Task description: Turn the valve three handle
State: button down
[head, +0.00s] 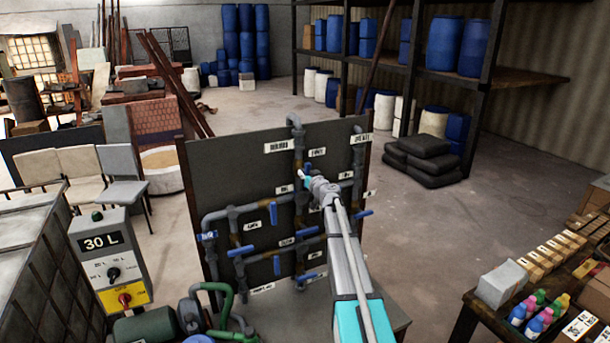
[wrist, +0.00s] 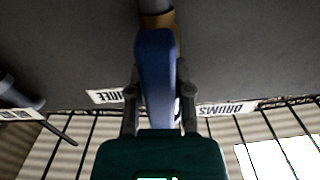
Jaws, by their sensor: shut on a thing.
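In the wrist view a blue valve handle (wrist: 156,75) runs lengthwise between the two fingers of my gripper (wrist: 159,98), which is shut on it. The handle's far end meets a brass-coloured valve body (wrist: 157,20). In the head view my gripper (head: 304,176) is at the upper middle of the pipe panel (head: 225,165), by a blue handle (head: 308,167). My arm hides part of the panel.
Other blue handles (head: 273,212) sit on the grey pipes around the panel. A control box reading 30 L (head: 103,260) stands at left. A table with bottles and boxes (head: 470,318) is at lower right. Open floor (head: 420,215) lies right of the panel.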

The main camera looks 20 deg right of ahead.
jog(key=m, duration=0.8)
jog(key=shift+m, duration=0.4)
jog(key=m, duration=0.8)
jog(key=shift+m, duration=0.3)
jog(key=c, duration=0.5)
grip_release()
jog(key=shift+c, duration=0.2)
jog(key=shift+s, duration=0.15)
